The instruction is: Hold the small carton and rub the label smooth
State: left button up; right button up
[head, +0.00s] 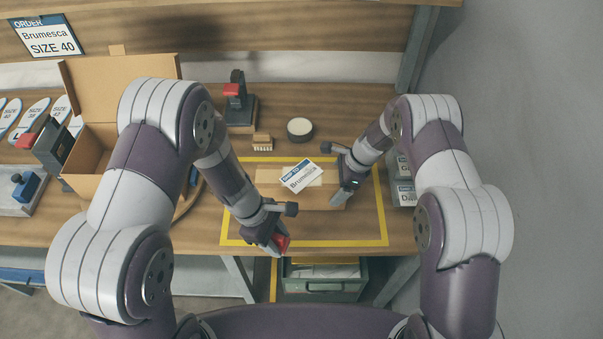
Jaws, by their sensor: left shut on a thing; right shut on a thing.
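The small carton (270,193) lies on the bench inside a yellow taped rectangle. A white label (300,176) with a blue band, reading "Brumesca", sits askew on its top; I cannot tell whether its edges lie flat. My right gripper (341,197) is at the carton's right end, shut on the carton. My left gripper (275,243) is shut on a small red object (282,242) in front of the carton, near the bench's front edge, apart from the label. Most of the red object is hidden by the fingers.
Behind the carton stand a red-handled tool (237,100), a small brush (263,142) and a round dark-sided tin (300,129). Labelled grey bins (404,194) are at the right. A large open box (95,150) and insoles (38,112) are at the left. A grey drawer (325,285) hangs below.

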aim_at(284, 238)
pick_arm(q)
jog(key=shift+r, duration=3.5)
